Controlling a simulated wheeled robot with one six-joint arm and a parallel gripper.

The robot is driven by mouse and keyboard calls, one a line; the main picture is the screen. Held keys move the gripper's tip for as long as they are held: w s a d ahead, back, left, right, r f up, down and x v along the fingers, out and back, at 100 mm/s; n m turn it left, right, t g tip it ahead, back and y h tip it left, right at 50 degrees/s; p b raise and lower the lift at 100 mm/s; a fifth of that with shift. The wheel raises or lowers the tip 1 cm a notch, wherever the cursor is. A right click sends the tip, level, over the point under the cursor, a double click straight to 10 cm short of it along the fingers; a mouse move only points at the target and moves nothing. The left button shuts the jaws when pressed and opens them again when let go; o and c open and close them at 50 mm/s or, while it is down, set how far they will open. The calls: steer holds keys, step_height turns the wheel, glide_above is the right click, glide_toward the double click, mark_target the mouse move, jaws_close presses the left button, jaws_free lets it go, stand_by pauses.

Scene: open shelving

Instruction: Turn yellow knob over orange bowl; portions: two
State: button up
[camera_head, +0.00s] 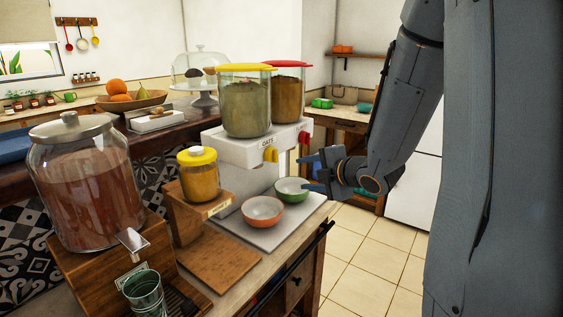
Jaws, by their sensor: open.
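A white double dispenser (232,150) stands on the counter with two clear canisters. The front canister (246,108) has a yellow lid and holds greenish-tan contents; the rear one (287,98) has a red lid and brown contents. The yellow knob (271,155) is on the dispenser's front beside a label reading OATS. A red knob (304,137) is to its right. The orange bowl (262,219) sits on the pale base below, with the green bowl (292,196) behind it. My gripper (311,173) is open and empty, right of the yellow knob and apart from it, near the green bowl.
A yellow-lidded jar (199,178) stands on a wooden block left of the bowls. A large glass drink jar (85,190) and a green glass (144,291) are at front left. The tiled floor (375,265) right of the counter is clear.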

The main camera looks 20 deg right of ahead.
step_height(320, 180, up, 3)
steer(key=n+t+y, duration=0.1)
steer(key=n+y, duration=0.3)
steer(key=n, duration=0.2)
steer(key=n+y, duration=0.5)
steer(key=n, duration=0.2)
glide_toward(273, 155)
steer(key=p+x, duration=0.1)
steer(key=x, duration=0.6)
steer(key=shift+w+g, duration=0.4)
steer(key=shift+w, duration=0.05)
steer(key=shift+f, duration=0.1)
steer(key=c, duration=1)
steer(key=shift+c, duration=0.2)
steer(key=shift+m, duration=0.4)
